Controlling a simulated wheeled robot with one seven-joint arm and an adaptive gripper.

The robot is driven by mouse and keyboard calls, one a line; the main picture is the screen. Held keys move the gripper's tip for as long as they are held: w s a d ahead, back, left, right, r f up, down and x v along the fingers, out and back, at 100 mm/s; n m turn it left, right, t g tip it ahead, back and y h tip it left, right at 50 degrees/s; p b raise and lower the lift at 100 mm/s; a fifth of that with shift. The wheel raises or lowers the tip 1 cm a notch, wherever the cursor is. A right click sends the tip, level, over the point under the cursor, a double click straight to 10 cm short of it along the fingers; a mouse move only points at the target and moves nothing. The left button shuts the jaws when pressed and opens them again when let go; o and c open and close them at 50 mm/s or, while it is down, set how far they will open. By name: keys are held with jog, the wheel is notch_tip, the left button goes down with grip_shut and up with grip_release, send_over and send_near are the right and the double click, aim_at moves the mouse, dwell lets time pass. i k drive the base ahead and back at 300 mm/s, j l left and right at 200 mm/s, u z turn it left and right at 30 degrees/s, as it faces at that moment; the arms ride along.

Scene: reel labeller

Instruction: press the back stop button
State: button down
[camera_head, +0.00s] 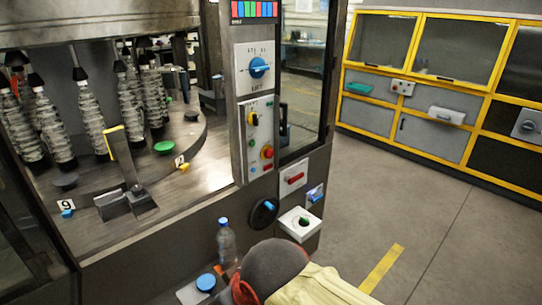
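No label marks any control as the back stop button. A red round button (267,152) sits low on the pale control panel (258,135) on the machine's right column. A small pale box (402,87) with small dark and reddish details is on the yellow-framed cabinet at the back; its details are too small to read. A red bar-shaped handle (293,178) is on a white plate lower on the column. A white box (301,221) with a dark green round centre is below it. My gripper is not in view, so its state and distance to these cannot be seen.
A blue rotary knob (259,68) is above the control panel. A clear bottle (227,242) stands by the machine's front. A dark rounded shape (274,266) and pale yellow material (318,287) fill the bottom centre; I cannot tell what they are. The right floor is clear.

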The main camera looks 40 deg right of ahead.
aim_at(269, 154)
jog(key=i+l+z, duration=0.1)
jog(key=z, duration=0.25)
jog(key=i+l+z, duration=0.15)
jog(key=z, duration=0.15)
